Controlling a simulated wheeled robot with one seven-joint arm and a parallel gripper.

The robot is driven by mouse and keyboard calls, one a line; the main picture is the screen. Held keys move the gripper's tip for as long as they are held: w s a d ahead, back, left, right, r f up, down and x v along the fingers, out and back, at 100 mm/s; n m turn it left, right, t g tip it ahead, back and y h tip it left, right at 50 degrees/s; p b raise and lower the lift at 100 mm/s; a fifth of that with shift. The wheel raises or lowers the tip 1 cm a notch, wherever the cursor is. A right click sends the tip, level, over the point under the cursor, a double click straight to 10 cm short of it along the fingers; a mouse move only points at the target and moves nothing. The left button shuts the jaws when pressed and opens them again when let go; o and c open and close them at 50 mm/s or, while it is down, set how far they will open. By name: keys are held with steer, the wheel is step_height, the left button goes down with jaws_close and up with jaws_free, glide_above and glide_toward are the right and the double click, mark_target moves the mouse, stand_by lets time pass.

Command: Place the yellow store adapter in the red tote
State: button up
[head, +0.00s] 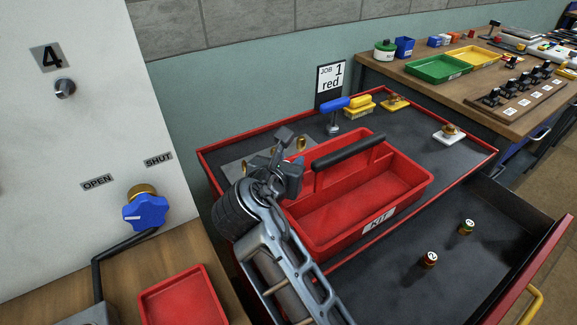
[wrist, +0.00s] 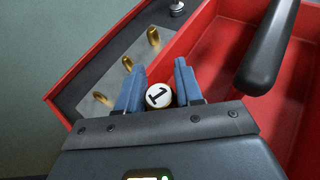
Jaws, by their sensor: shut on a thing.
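My gripper (wrist: 160,80) is shut on a round piece with a white top marked 1 (wrist: 158,96). The sides of this held piece are hidden, so I cannot tell whether it is yellow. In the head view my gripper (head: 284,172) is at the left end of the red tote (head: 338,243), which has a KIT label and a black handle. The tote also shows in the wrist view (wrist: 188,40), to the right of the fingers. Its visible floor looks empty. Two small numbered pieces stand in the open drawer, one (head: 428,260) nearer and one (head: 467,227) farther.
A grey plate with upright brass pegs (wrist: 153,36) lies left of the tote. A red tray (head: 185,300) is at lower left.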

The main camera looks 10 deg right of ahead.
steer(key=shift+f, duration=0.6)
steer(key=shift+f, duration=0.45)
steer(key=shift+s+f, duration=0.1)
steer(key=shift+f, duration=0.15)
steer(key=o, duration=0.7)
steer(key=shift+f, duration=0.1)
steer(key=shift+o, duration=0.7)
steer(key=shift+s+f, duration=0.1)
steer(key=shift+f, duration=0.05)
steer(key=shift+r, duration=0.25)
steer(key=r+v, duration=0.1)
steer(key=v, duration=1.1)
steer(key=shift+r, duration=0.2)
